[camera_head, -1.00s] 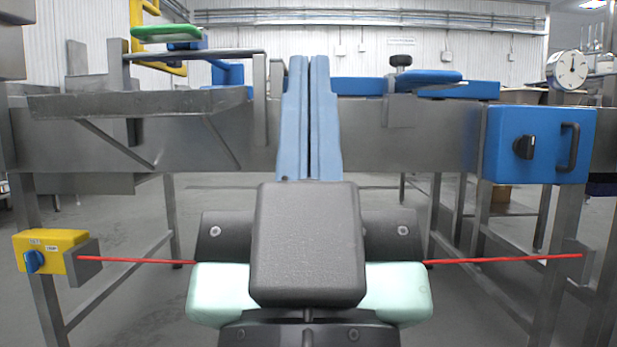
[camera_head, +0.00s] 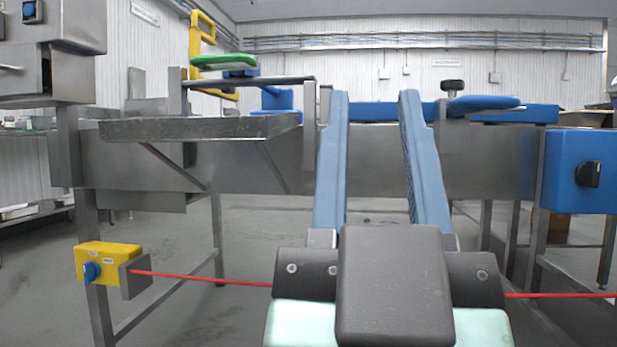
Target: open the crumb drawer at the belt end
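My gripper (camera_head: 375,95) reaches forward from the bottom centre. Its two long light-blue fingers stand clearly apart with nothing between them. No part is plainly recognisable as the crumb drawer. A blue box (camera_head: 566,172) with a black knob (camera_head: 588,174) is on the steel frame at the right, cut off by the picture edge. I cannot tell whether it is the drawer. The gripper is left of this box and apart from it in the picture. The fingers hide part of the long steel belt frame (camera_head: 480,160) behind them.
A steel shelf (camera_head: 200,128) juts out at the left of the belt frame. Below it a yellow switch box (camera_head: 103,262) sits on a leg, with a red cord (camera_head: 200,277) running across low down. A steel cabinet (camera_head: 60,50) stands at the far left. Floor shows under the frame.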

